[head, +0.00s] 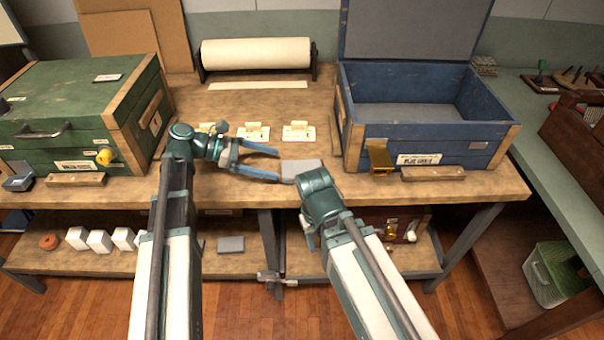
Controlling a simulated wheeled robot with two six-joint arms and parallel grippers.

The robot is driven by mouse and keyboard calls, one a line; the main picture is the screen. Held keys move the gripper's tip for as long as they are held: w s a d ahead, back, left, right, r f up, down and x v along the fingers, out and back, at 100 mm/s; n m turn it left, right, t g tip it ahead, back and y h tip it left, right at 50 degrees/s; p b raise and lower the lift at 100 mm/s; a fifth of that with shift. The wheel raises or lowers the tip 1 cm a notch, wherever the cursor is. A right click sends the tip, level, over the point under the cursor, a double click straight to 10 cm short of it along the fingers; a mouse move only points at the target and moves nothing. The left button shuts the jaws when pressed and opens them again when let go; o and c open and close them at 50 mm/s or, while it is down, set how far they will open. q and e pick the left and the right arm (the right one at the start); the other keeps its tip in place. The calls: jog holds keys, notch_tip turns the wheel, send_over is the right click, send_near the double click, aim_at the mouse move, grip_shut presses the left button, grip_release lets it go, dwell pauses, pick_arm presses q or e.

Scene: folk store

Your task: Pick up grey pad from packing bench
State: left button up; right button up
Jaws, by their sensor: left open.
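A grey pad (301,167) lies flat on the packing bench (222,187), near its front edge between the green and blue crates. My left gripper (278,165) is open and empty, with its blue fingers pointing right. Its fingertips are just left of the pad, and I cannot tell whether they touch it. My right arm's wrist is just in front of the pad and may cover its lower right corner. My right gripper (309,236) shows only in small part below the wrist, and its fingers are mostly hidden.
A closed green crate (75,105) stands left and an open blue crate (425,131) right. Several cream tags (298,132) and a paper roll (256,53) are behind. The lower shelf (185,262) holds white boxes (100,241) and another grey block (231,244).

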aim_at(302, 168)
pick_arm(q)
jog(key=shift+b+x, duration=0.45)
jog(key=shift+x, duration=1.4)
jog(key=b+x, duration=0.2)
jog(key=x, duration=0.3)
jog(key=shift+w+d, duration=0.1)
jog(key=c, duration=1)
jog(key=shift+r, duration=0.15)
notch_tip(302, 168, up, 10)
jog(key=p, duration=1)
